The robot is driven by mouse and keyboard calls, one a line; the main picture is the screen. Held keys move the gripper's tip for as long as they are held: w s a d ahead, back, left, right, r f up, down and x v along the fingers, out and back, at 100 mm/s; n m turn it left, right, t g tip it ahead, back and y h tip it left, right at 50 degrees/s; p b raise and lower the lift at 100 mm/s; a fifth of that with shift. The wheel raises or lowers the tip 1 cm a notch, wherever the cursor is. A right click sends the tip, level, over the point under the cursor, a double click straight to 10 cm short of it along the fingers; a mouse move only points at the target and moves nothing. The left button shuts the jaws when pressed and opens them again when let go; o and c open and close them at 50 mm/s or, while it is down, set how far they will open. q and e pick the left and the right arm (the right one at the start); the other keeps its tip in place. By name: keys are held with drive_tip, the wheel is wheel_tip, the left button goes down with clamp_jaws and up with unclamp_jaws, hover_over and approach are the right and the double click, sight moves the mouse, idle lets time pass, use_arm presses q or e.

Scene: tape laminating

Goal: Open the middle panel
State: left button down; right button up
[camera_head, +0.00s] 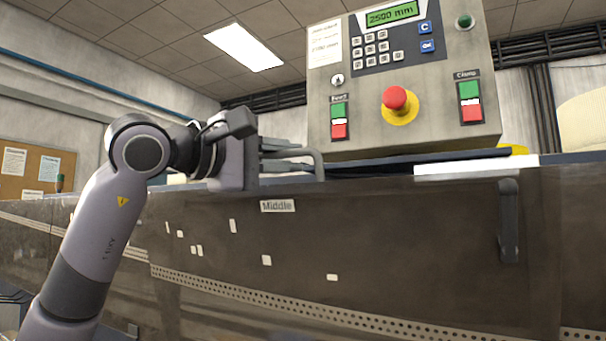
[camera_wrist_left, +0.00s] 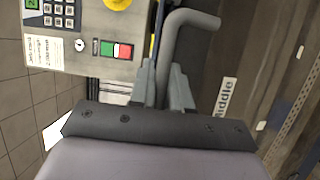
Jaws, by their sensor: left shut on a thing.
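The middle panel (camera_head: 390,235) is a dark, see-through panel with a "Middle" label (camera_head: 277,206); the label also shows in the left wrist view (camera_wrist_left: 225,98). My left gripper (camera_head: 285,157) is at this handle. In the left wrist view, the fingers of my left gripper (camera_wrist_left: 165,88) are closed around the lower part of the handle (camera_wrist_left: 190,20). The panel appears upright. My right gripper is not in view.
A control box (camera_head: 400,85) with a red emergency button (camera_head: 396,98) stands above the panel, right of my left gripper. Another dark handle (camera_head: 509,220) hangs on the panel front at the right. A perforated strip (camera_head: 300,302) runs along below.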

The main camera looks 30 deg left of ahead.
use_arm(q)
drive_tip(key=s+f+m+t+h+b, duration=0.1)
drive_tip(key=s+f+m+t+b, duration=0.1)
drive_tip(key=s+f+b, duration=0.4)
drive_tip(key=s+f+m+t+h+b, duration=0.1)
drive_tip(key=s+f+t+h+b, duration=0.15)
drive_tip(key=s+b, duration=0.6)
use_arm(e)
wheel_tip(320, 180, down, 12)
use_arm(q)
drive_tip(key=s+f+m+h+b, duration=0.2)
drive_tip(key=s+f+b, duration=0.4)
drive_tip(key=f+b, duration=0.2)
drive_tip(key=s+d+f+m+t+h+b, duration=0.1)
drive_tip(key=s+f+b, duration=0.6)
drive_tip(key=f+b, duration=0.2)
drive_tip(key=shift+s+d+f+m+h, duration=0.3)
drive_tip(key=shift+f+m+h, duration=0.1)
drive_tip(key=shift+f, duration=0.25)
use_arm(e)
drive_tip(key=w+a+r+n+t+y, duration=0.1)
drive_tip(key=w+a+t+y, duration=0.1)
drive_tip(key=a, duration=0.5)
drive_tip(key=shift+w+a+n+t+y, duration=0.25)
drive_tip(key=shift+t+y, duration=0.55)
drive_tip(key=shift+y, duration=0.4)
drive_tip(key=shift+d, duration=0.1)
